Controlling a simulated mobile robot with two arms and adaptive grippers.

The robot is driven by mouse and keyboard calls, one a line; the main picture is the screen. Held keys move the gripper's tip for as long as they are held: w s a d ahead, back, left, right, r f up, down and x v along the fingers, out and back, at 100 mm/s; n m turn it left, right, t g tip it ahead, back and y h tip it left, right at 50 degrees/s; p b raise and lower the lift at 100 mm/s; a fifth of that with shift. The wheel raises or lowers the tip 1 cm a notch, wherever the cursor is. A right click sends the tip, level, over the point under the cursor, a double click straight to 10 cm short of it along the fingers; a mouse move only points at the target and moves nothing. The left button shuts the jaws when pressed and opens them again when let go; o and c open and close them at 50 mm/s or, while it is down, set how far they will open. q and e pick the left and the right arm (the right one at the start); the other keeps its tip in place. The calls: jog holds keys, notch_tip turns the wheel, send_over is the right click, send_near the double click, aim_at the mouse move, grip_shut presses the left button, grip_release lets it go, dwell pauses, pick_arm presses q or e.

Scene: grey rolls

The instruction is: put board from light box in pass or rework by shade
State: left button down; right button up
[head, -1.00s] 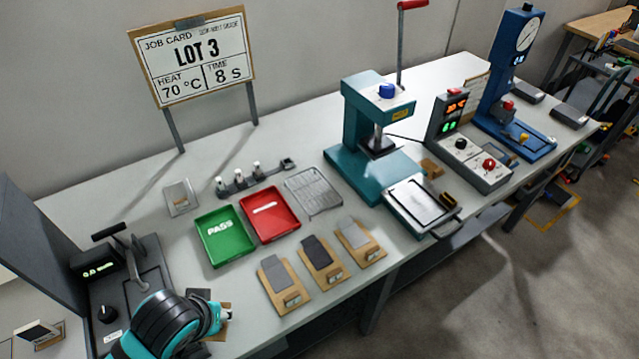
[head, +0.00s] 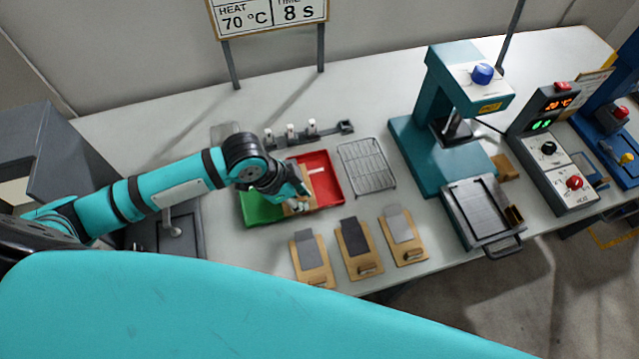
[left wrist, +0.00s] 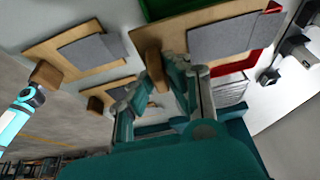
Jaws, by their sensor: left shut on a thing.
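My left gripper (head: 299,199) is shut on the wooden block of a board (left wrist: 128,33), a tan plate with a grey sheet (left wrist: 235,36). It holds the board over the trays, near where they meet; the arm hides part of them. The green tray (head: 254,209) is on the left, its PASS label hidden; the red tray (head: 328,185) is beside it on the right. Three tan boards lie in front with grey sheets: mid grey (head: 308,248), dark (head: 354,237) and lighter (head: 400,225). The grey box (head: 75,165) stands at the left. My right gripper is not in view.
A wire rack (head: 367,166) lies right of the red tray. A teal press (head: 455,110) and a heat controller (head: 550,145) stand further right. A rail with small bottles (head: 310,135) is behind the trays.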

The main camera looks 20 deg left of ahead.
pick_arm(q)
jog(key=w, duration=0.1)
jog(key=w+d, duration=0.1)
jog(key=w, duration=0.1)
jog(key=w+d+p, duration=0.1)
jog(key=w, duration=0.1)
jog(key=shift+w+d+f, duration=0.15)
jog(key=shift+d, duration=0.1)
jog(key=shift+w+d, duration=0.15)
jog(key=shift+w, duration=0.15)
jog(key=shift+w+f, duration=0.1)
jog(key=shift+f, duration=0.1)
notch_tip(320, 180, down, 2)
jog(key=shift+f+p, duration=0.15)
jog(key=shift+p, duration=0.3)
jog(key=shift+f, duration=0.55)
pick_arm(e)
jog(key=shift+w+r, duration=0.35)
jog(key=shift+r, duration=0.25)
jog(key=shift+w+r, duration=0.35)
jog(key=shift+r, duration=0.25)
pick_arm(q)
jog(key=c, duration=1.6)
grip_release()
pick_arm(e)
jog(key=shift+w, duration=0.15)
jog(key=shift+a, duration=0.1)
